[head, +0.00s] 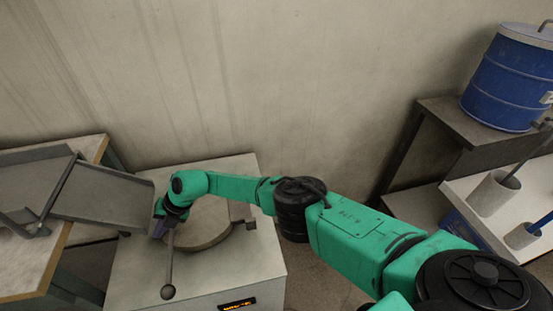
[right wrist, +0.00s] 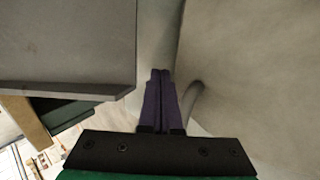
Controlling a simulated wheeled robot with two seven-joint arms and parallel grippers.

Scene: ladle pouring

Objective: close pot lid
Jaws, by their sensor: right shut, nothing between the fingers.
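The round grey pot lid (head: 208,225) appears to lie flat on top of the pale cabinet. No open gap shows, though my right arm covers its far part. A dark rod with a ball end (head: 168,292) sticks out at the lid's front left. My right gripper (head: 159,226) is at the lid's left edge, beside the rod, and partly hidden by my wrist. In the right wrist view its purple fingers (right wrist: 160,75) are together and empty. A large curved grey surface (right wrist: 245,60) and a thin curved bar (right wrist: 192,100) are just right of them. My left gripper is out of view.
A metal tray (head: 105,198) reaches from the left table close to my right gripper. The pale cabinet (head: 130,270) has a lit display (head: 237,304) on its front. A blue drum (head: 508,80) stands on the right shelf, above a grey cup (head: 493,195) with a utensil.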

